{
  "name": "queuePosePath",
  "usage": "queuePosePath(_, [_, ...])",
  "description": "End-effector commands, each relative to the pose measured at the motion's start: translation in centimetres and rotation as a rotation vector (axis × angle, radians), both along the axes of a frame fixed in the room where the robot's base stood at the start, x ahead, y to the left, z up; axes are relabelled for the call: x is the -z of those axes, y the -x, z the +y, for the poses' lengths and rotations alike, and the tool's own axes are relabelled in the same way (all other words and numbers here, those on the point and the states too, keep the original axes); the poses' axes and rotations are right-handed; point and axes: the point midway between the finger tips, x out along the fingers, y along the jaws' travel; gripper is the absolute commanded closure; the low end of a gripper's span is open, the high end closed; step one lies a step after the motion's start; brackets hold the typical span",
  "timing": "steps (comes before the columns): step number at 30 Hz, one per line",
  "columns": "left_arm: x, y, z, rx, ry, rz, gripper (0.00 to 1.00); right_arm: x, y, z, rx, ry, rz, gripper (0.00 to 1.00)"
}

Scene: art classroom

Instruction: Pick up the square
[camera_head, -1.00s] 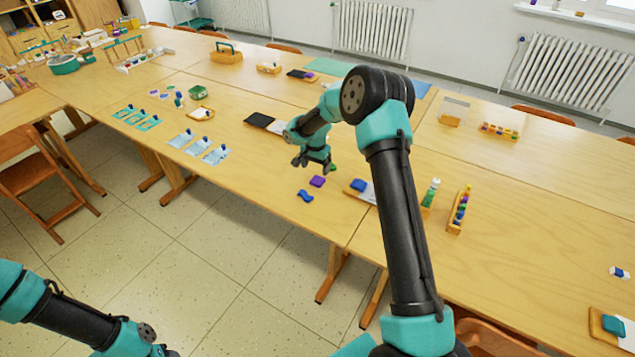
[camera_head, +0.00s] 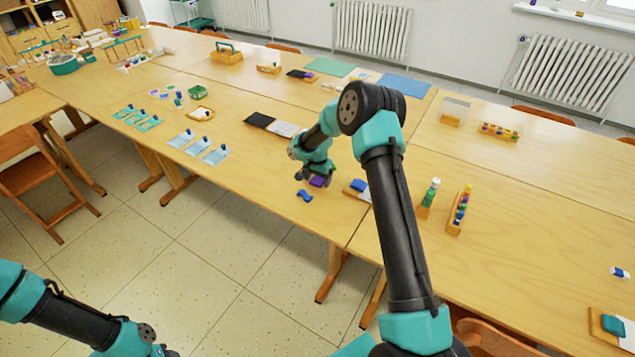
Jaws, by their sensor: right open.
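A small purple square piece (camera_head: 317,182) lies on the wooden table near its front edge, partly covered by my right gripper (camera_head: 309,176). The right gripper points down right at the purple piece, with its fingers small and dark in the head view. It is open, and I cannot tell whether its fingers touch the piece. A blue wavy piece (camera_head: 304,195) lies just in front of it.
A blue piece on a small tray (camera_head: 357,187) lies just right of the gripper. A black-and-white board (camera_head: 272,125) lies behind it. A green bottle (camera_head: 430,193) and a rack of coloured pieces (camera_head: 459,212) stand further right. Blue cards (camera_head: 215,154) lie to the left, with bare table between.

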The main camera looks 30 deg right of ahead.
Motion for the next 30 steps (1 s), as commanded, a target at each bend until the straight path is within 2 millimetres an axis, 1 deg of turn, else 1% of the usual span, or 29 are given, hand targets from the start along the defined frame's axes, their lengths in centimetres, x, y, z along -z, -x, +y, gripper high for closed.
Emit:
queuePosePath(14, [0.00, 0.00, 0.00, 0.000, 0.000, 0.000, 0.57, 0.06, -0.01, -0.01, 0.000, 0.000, 0.000, 0.20])
queuePosePath(30, [0.00, 0.00, 0.00, 0.000, 0.000, 0.000, 0.57, 0.05, -0.01, -0.01, 0.000, 0.000, 0.000, 0.72])
